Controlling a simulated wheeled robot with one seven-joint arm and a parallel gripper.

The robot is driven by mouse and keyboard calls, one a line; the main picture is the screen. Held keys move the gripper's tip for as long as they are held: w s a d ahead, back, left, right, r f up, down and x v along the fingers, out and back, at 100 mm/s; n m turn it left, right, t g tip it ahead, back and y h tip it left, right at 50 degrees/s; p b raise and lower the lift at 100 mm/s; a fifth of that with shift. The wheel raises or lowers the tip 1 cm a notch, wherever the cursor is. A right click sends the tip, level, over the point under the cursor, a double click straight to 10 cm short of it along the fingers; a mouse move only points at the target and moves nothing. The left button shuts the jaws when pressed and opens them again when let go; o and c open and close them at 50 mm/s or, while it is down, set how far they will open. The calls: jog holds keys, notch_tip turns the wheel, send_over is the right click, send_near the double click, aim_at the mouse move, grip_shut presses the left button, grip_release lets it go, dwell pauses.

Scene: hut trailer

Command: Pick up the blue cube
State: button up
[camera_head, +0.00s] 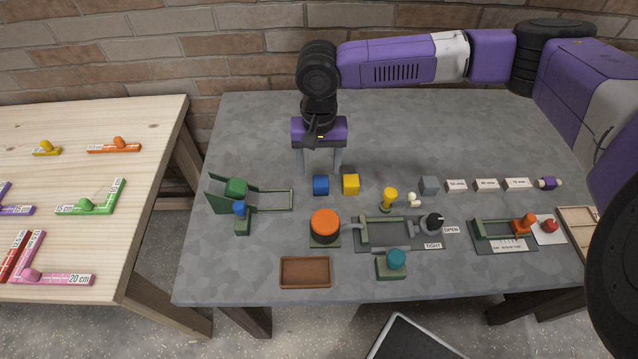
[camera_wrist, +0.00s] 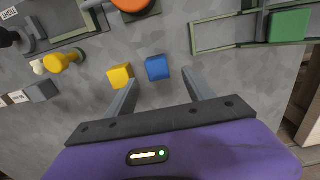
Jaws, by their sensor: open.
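The blue cube (camera_head: 321,185) lies on the grey table, just left of a yellow cube (camera_head: 351,184). My gripper (camera_head: 320,172) is open and empty, pointing down behind the blue cube in the head view. In the wrist view the blue cube (camera_wrist: 157,67) shows beyond the fingertips, roughly between their lines. The yellow cube (camera_wrist: 120,76) is there too, close to the tip of one finger of my gripper (camera_wrist: 160,82). I cannot tell how high the fingertips are above the table.
A green ramp-like frame (camera_head: 262,200) stands left of the cubes, and an orange-topped button (camera_head: 325,223) stands in front. A yellow knob piece (camera_head: 389,198), a grey cube (camera_head: 429,184) and white labelled blocks (camera_head: 487,185) lie to the right. A brown tray (camera_head: 305,272) is at the front.

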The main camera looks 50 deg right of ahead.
aim_at(321, 181)
jog(key=f, duration=0.6)
jog(key=shift+s+d+f+p, duration=0.1)
jog(key=shift+s+f+p, duration=0.15)
jog(key=shift+p, duration=0.15)
grip_shut()
jog(key=shift+r, duration=0.1)
notch_tip(321, 181, up, 20)
jog(key=shift+b, duration=0.35)
